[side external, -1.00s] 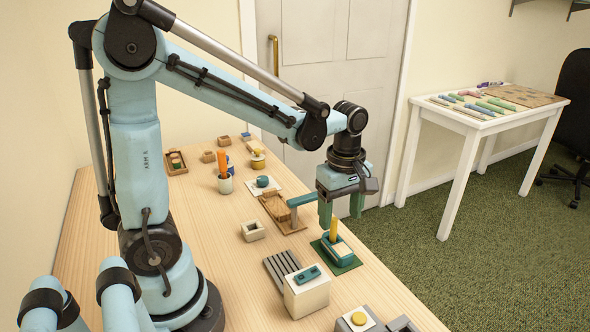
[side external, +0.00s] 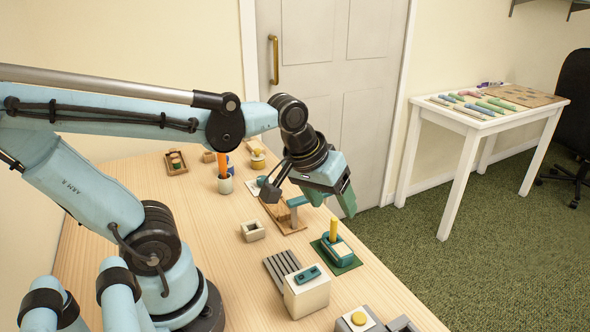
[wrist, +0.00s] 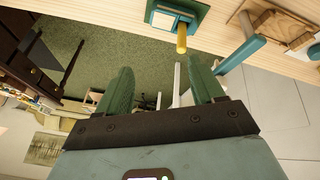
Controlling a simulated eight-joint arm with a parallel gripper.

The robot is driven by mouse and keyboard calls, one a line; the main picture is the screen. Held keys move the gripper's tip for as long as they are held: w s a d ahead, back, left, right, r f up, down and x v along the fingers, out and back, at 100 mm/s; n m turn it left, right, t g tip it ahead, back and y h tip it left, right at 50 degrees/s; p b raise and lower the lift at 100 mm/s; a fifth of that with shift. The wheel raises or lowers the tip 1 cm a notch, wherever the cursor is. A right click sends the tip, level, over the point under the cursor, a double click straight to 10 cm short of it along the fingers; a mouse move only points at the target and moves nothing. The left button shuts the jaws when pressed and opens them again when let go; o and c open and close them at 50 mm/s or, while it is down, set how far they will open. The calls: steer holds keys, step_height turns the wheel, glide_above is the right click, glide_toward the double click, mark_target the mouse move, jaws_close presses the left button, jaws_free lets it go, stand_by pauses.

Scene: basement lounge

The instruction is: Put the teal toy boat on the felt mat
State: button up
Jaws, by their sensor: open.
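The teal toy boat (side external: 327,250), with a cream top and a yellow funnel, sits upright on the dark green felt mat (side external: 351,266) near the table's right edge. The mat's border shows around it. In the wrist view the boat (wrist: 163,20) and the mat (wrist: 201,10) are at the top, with the yellow funnel pointing down the picture. My gripper (side external: 333,204) is tilted, open and empty. It is above and behind the boat, apart from it. In the wrist view my gripper's two green fingers (wrist: 160,66) are spread with nothing between them.
A wooden stand with a teal arm (side external: 297,203) is close behind the mat. A cream box with a teal top (side external: 307,296) and a grey slatted piece (side external: 281,266) are in front. A small open box (side external: 253,231) and a cup holding an orange stick (side external: 225,184) stand to the left.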

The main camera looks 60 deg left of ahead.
steer(key=m, duration=0.1)
steer(key=m+t, duration=0.1)
steer(key=m, duration=0.1)
steer(key=s+m+t, duration=0.1)
steer(key=m, duration=0.1)
steer(key=shift+d+f, duration=0.2)
steer(key=shift+d, duration=0.05)
steer(key=shift+s, duration=0.1)
stand_by(0.9)
